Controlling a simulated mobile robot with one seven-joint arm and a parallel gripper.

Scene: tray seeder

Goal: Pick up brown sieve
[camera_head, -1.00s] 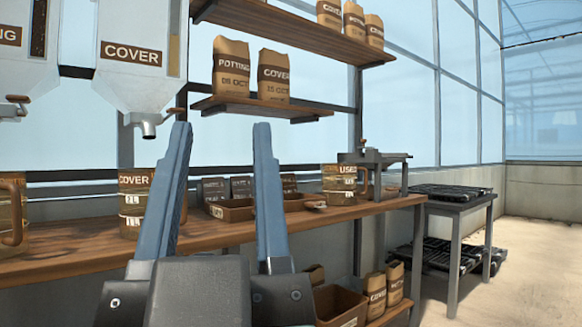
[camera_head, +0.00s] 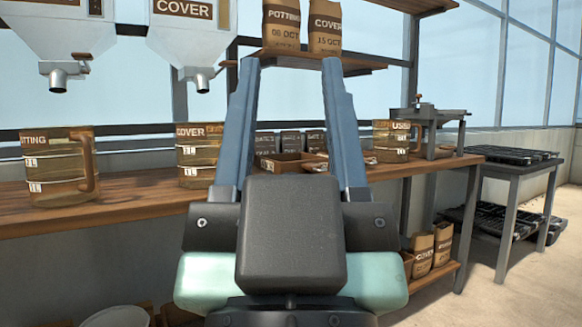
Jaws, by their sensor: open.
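My gripper (camera_head: 291,66) is open and empty, its two blue fingers pointing up and away in front of the workbench. I cannot make out a brown sieve for certain in this view. A brown tray (camera_head: 283,164) holding small dark labelled blocks (camera_head: 291,141) sits on the bench, seen between and beyond my fingers. A small light-brown object (camera_head: 314,167) lies at its right, too small to identify. My fingers and palm hide part of the bench.
On the wooden bench (camera_head: 130,203) stand a potting jug (camera_head: 58,172), a cover jug (camera_head: 193,155) and a used jug (camera_head: 386,142). Hoppers (camera_head: 185,38) hang above. A seeder-like device (camera_head: 432,118) stands at the right end. A side table (camera_head: 520,168) holds black trays.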

